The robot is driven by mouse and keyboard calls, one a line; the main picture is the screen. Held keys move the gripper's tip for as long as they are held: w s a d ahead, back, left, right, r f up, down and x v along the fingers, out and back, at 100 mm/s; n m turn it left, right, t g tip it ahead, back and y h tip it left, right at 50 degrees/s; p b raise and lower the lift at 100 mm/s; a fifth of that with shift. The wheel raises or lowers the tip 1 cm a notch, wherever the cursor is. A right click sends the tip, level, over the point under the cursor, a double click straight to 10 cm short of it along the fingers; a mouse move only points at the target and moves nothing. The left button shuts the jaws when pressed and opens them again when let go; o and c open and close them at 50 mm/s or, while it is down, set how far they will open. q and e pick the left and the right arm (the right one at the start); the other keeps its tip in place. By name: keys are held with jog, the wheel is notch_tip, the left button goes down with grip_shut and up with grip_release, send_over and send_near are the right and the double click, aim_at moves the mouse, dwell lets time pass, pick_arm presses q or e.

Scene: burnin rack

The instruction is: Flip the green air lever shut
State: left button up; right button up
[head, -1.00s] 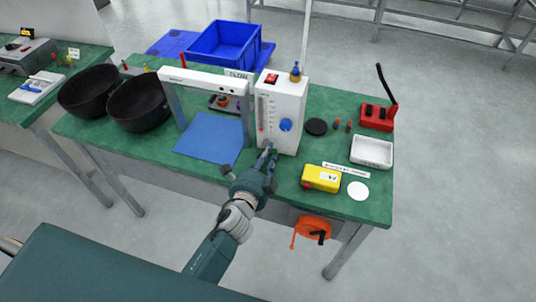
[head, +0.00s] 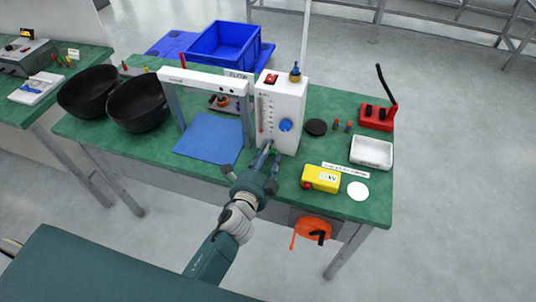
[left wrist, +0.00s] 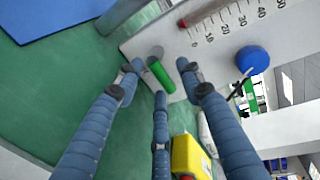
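The green air lever (left wrist: 161,76) is a short green bar on a grey pivot, low on the front of the white flow meter box (left wrist: 215,35). In the head view only a bit of green shows by the fingers, near the foot of the white box (head: 287,95). My left gripper (head: 257,163) is at the box's lower front. In the left wrist view its three fingers (left wrist: 160,80) are spread around the lever, one on each side and one below. I cannot tell whether any finger touches it. My right gripper is not in view.
The box has a blue knob (head: 285,125) and a red switch (head: 272,79). A yellow block (head: 321,178) stands to the right of my gripper. A blue mat (head: 209,138) and a white frame (head: 205,80) are to its left. An orange valve wheel (head: 312,229) hangs below the table edge.

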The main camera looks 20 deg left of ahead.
pick_arm(q)
jog(key=shift+s, duration=0.1)
jog(key=s+r, duration=0.2)
jog(key=s, duration=0.9)
jog(key=shift+s+a+r, duration=0.2)
jog(key=shift+s, duration=0.1)
